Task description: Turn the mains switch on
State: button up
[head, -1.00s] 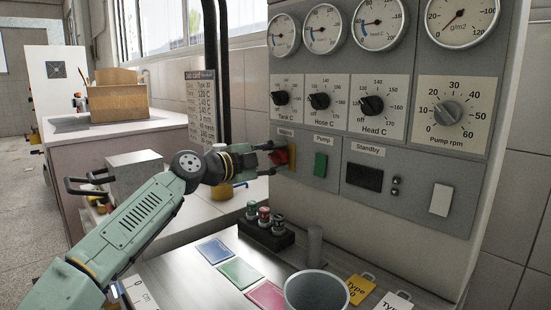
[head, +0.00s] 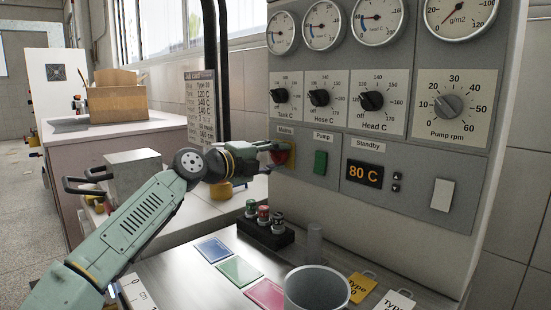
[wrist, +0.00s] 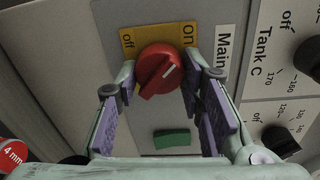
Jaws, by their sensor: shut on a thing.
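The red mains switch (wrist: 158,70) is a round knob with a raised grip on a yellow plate (wrist: 128,40) marked off and ON. Its white line points up and right, toward the ON side, in the wrist view. In the head view the knob (head: 288,154) shows under the Mains label, partly covered by my gripper. My gripper (head: 274,157) is shut on the knob, with one finger on each side of it in the wrist view (wrist: 163,84). The Standby display (head: 362,174) is lit and reads 80 C.
The green Pump switch (head: 320,163) sits close to the right of the mains switch. Temperature dials (head: 319,97) and gauges are above. Below are a rack of small bottles (head: 265,232), colored cards (head: 239,270) and a metal cup (head: 316,289) on the bench.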

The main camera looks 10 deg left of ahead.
dwell(0.3)
jog(key=o, duration=1.2)
jog(key=v, duration=1.2)
jog(key=shift+s, duration=0.1)
jog(key=shift+f, duration=0.1)
